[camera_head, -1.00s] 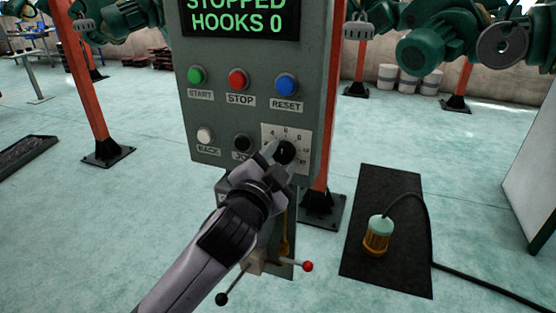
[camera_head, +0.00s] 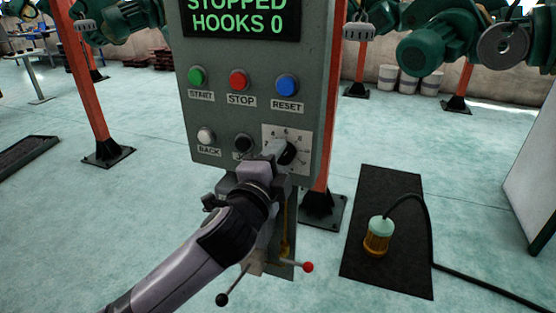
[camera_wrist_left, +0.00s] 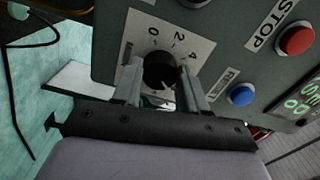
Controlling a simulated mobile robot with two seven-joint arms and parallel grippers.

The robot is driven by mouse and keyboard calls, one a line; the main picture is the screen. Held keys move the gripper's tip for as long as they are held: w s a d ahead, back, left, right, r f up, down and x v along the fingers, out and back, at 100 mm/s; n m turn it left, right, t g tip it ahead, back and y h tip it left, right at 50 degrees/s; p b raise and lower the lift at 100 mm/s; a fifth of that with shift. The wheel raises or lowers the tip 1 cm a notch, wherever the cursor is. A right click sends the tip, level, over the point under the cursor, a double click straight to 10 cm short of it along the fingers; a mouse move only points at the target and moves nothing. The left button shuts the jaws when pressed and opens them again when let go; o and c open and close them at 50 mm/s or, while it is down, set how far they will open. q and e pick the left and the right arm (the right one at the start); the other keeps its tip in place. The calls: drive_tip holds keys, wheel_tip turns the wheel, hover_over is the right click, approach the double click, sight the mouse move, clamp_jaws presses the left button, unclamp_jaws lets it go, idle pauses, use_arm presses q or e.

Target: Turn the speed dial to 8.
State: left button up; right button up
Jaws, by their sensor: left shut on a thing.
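The black speed dial (camera_head: 288,152) sits on a white number plate (camera_head: 299,135) at the lower right of the grey control panel. My left gripper (camera_head: 276,151) is at the dial from the front left and partly covers it and the plate. In the left wrist view the dial (camera_wrist_left: 158,71) is between the two fingers of my left gripper (camera_wrist_left: 160,80), which is shut on it. There the plate shows 0, 2 and 4; the other figures are hidden. I cannot read which number the dial points to. My right gripper is not in view.
The panel also carries green START (camera_head: 197,76), red STOP (camera_head: 238,80), blue RESET (camera_head: 286,85), a white BACK button (camera_head: 206,136) and a black button (camera_head: 242,143) close to my gripper. The display (camera_head: 240,17) reads STOPPED, HOOKS 0. A red-knobbed lever (camera_head: 307,267) is below.

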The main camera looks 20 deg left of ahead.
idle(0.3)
use_arm(q)
drive_tip(key=o, duration=1.1)
drive_tip(key=shift+c, duration=0.2)
drive_tip(key=s+b, duration=0.1)
drive_tip(key=s, duration=0.6)
drive_tip(key=shift+a, duration=0.1)
